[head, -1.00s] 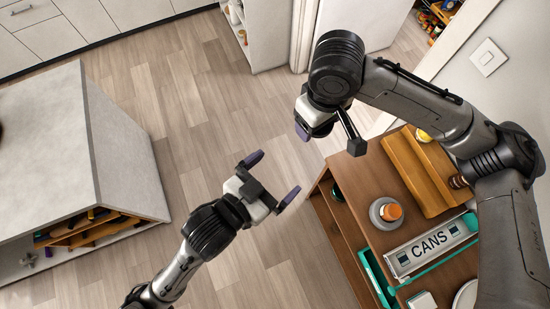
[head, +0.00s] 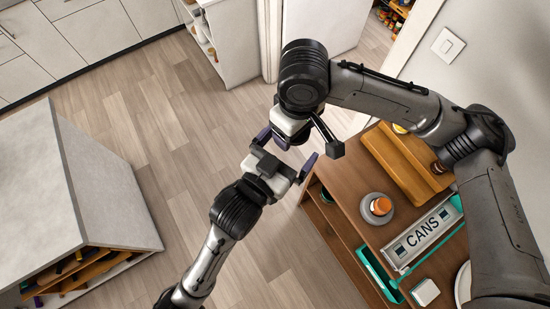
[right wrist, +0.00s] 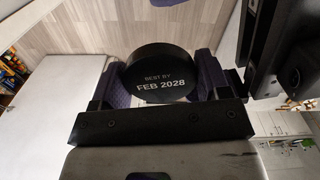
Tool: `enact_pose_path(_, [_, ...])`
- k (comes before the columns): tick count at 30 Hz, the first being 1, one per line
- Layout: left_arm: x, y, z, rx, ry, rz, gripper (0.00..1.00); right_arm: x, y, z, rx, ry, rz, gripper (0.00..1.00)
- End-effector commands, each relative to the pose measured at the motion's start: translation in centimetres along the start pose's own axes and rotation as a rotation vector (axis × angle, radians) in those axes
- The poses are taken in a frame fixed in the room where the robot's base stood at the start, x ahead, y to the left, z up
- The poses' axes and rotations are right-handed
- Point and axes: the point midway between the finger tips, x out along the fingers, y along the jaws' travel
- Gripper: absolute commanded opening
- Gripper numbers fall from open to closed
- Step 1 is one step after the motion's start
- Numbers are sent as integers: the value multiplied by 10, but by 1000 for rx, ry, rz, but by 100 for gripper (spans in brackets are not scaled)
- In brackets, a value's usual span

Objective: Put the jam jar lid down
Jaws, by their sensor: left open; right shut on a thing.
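The jam jar lid shows in the right wrist view as a dark round disc (right wrist: 160,75) lettered "BEST BY FEB 2028". It sits between the purple pads of my right gripper (right wrist: 160,80), which is shut on it. In the head view my right gripper (head: 287,134) is held out over the floor, left of the cabinet, and the lid cannot be made out there. My left gripper (head: 285,152) is open, with its purple fingers spread just below the right gripper in the picture. I see nothing between its fingers.
The brown cabinet top (head: 345,185) carries a wooden tray (head: 400,165), an orange-capped item (head: 380,206) on a grey round base, a CANS bin (head: 422,236) and a small white box (head: 425,291). A grey counter (head: 60,190) stands at left. Bare floor lies between.

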Motion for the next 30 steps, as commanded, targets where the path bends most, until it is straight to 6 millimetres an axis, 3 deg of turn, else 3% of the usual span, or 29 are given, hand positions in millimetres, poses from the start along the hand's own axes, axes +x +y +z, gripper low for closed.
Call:
enact_pose_path(7, [21, 0, 0, 0, -1, 0, 100, 0, 0, 0, 0, 0, 0, 40])
enact_pose_path(20, [26, 0, 0, 0, -1, 0, 100, 0, 0, 0, 0, 0, 0, 40])
enact_pose_path(30, [26, 1, 0, -1, 0, 2, 68, 0, 0, 0, 1, 2, 0, 40])
